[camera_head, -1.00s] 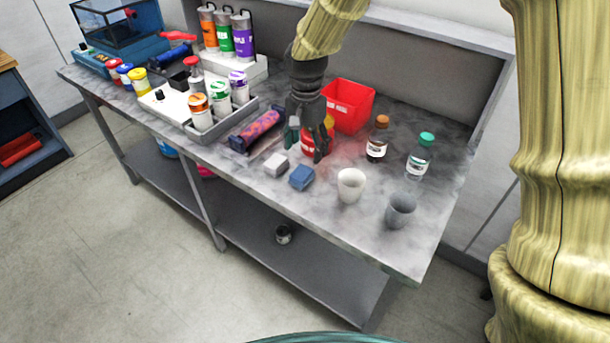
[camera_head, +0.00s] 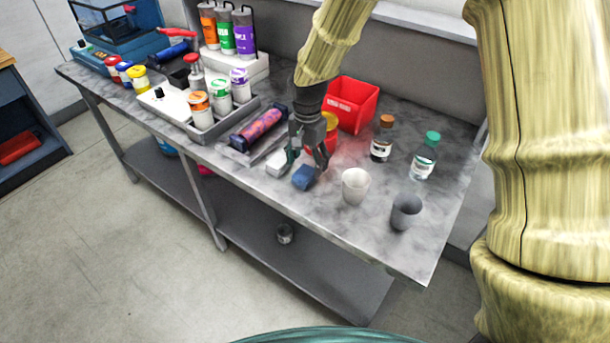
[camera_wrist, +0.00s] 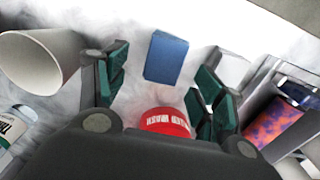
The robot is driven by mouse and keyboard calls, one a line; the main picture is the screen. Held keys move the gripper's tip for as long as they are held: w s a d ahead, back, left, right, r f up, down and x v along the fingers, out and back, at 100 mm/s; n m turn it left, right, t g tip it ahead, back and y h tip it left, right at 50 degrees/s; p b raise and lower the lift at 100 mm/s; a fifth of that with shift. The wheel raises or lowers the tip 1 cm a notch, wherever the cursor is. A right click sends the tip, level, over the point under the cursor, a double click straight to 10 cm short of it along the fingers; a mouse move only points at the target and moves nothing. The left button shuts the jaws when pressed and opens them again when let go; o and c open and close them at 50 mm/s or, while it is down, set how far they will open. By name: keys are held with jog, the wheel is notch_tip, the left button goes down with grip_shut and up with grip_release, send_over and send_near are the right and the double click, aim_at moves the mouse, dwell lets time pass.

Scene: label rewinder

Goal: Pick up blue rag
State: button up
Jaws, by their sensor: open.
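The blue rag (camera_head: 304,177) is a small folded block lying on the grey bench top, between a white block and a white cup. In the wrist view the blue rag (camera_wrist: 166,57) lies ahead of the fingertips, roughly centred between them. My gripper (camera_head: 308,160) is open and empty, pointing down just behind and above the rag. In the wrist view my gripper (camera_wrist: 160,80) shows green finger pads spread apart, with nothing between them touching.
A white block (camera_head: 279,163) lies close left of the rag. A white cup (camera_head: 355,186) and a grey cup (camera_head: 405,211) stand to the right. A red bin (camera_head: 352,104) and two bottles stand farther back.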

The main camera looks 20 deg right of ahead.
aim_at(305, 172)
jog(key=shift+w+a+f+p, duration=0.15)
jog(key=shift+f+p, duration=0.25)
jog(key=shift+f, duration=0.35)
jog(key=shift+a+f+p, duration=0.1)
jog(key=shift+f+p, duration=0.25)
jog(key=shift+f, duration=1.45)
jog(key=c, duration=1.1)
jog(key=shift+r, duration=0.2)
jog(key=shift+r, duration=0.6)
jog(key=shift+r+b, duration=0.65)
jog(key=shift+r, duration=0.2)
jog(key=s+a+r+b, duration=0.1)
jog(key=s+b, duration=0.1)
jog(key=s, duration=0.6)
jog(key=s+a+b, duration=0.2)
jog(key=s, duration=0.5)
jog(key=shift+s+r, duration=0.35)
jog(key=shift+r, duration=0.05)
